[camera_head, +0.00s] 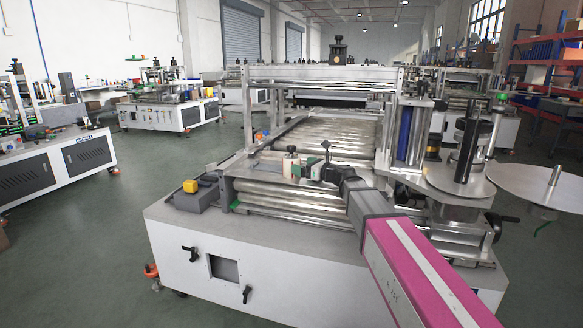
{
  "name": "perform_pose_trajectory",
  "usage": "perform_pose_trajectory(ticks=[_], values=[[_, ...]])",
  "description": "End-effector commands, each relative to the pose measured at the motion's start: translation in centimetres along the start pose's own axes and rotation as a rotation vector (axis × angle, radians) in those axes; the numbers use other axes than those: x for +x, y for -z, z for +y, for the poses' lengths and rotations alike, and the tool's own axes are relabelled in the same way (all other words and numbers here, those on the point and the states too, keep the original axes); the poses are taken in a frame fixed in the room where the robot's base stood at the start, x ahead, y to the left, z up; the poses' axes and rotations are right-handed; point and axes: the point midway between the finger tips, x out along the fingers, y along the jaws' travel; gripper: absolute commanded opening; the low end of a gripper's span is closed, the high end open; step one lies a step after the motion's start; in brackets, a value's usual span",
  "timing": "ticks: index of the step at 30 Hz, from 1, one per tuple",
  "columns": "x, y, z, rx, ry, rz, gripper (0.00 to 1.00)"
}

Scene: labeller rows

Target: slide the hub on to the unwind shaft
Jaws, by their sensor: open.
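My magenta and grey arm reaches in from the bottom right over the front of a roller machine. My gripper (308,171), small and dark at the arm's far end, is open above the front rollers, close to a small pale block. Whether it touches the block cannot be told. At the right, a wide pale disc (530,190) carries a short upright metal shaft (554,176), which looks like the unwind shaft; its top looks bare. Left of it, a dark upright cylinder (467,150) stands on another round metal plate. I cannot pick out the hub with certainty.
The machine's white cabinet (240,270) fills the front. A grey box with a yellow top (190,187) sits at its left corner. A blue upright roller (404,132) and metal frame stand left of the dark cylinder. Open green floor lies to the left.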

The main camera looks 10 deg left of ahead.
Motion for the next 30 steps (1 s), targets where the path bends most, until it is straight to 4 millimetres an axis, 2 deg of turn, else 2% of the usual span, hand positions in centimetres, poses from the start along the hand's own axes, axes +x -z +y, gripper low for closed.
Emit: perform_pose_trajectory(ticks=[7, 15, 23, 29, 30], values=[[1.7, -0.1, 0.2, 0.000, -0.001, 0.000, 1.00], [5.4, -0.3, 0.6, 0.000, -0.001, 0.000, 1.00], [5.7, -0.3, 0.7, 0.000, 0.000, 0.000, 1.00], [5.7, -0.3, 0.7, 0.000, 0.000, 0.000, 0.38], [5.7, -0.3, 0.7, 0.000, 0.000, 0.000, 0.38]])
